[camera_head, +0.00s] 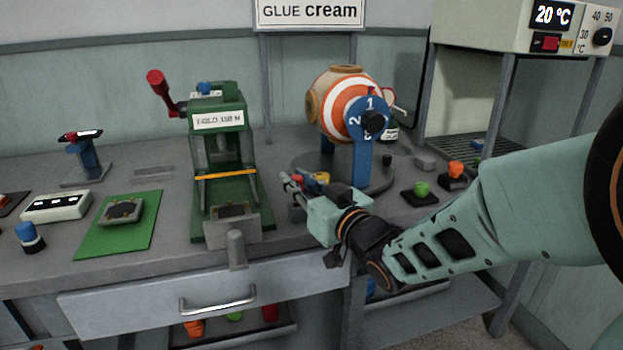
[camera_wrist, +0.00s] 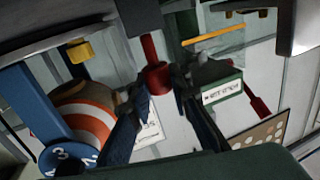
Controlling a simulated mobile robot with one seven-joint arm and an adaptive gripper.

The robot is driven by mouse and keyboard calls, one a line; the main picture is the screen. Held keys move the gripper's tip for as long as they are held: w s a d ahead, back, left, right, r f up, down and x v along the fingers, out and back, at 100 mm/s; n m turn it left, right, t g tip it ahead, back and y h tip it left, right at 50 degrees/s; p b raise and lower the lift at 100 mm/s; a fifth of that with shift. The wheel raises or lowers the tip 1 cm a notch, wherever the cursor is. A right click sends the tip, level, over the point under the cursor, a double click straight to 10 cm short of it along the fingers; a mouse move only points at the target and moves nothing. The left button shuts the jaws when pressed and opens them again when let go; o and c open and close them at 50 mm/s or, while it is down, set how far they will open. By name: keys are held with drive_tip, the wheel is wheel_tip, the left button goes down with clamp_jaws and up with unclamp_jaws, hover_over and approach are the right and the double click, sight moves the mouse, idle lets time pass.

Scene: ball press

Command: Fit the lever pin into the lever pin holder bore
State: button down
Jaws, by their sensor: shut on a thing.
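My gripper (camera_head: 290,182) is in front of the turntable, right of the green press. A red rod with a round end (camera_wrist: 151,48) shows at the left fingertip, below a dark grey block (camera_wrist: 134,22). I cannot tell whether it touches the finger or lies behind it. I cannot make out the lever pin holder bore in either view.
The green press (camera_head: 225,150) has a red lever (camera_head: 157,85) at its upper left. A striped drum (camera_head: 350,100) with a blue number dial (camera_head: 368,118) stands on a round turntable (camera_head: 300,172). A green mat (camera_head: 90,240) lies left. Small coloured parts lie right of the turntable.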

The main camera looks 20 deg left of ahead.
sight(298, 204)
drive_tip(key=shift+f+b, duration=0.5)
drive_tip(key=shift+f, duration=1.2)
drive_tip(key=c, duration=1.7)
unclamp_jaws()
drive_tip(key=v, duration=0.7)
drive_tip(key=shift+s+d, duration=0.15)
drive_tip(key=shift+s, duration=0.05)
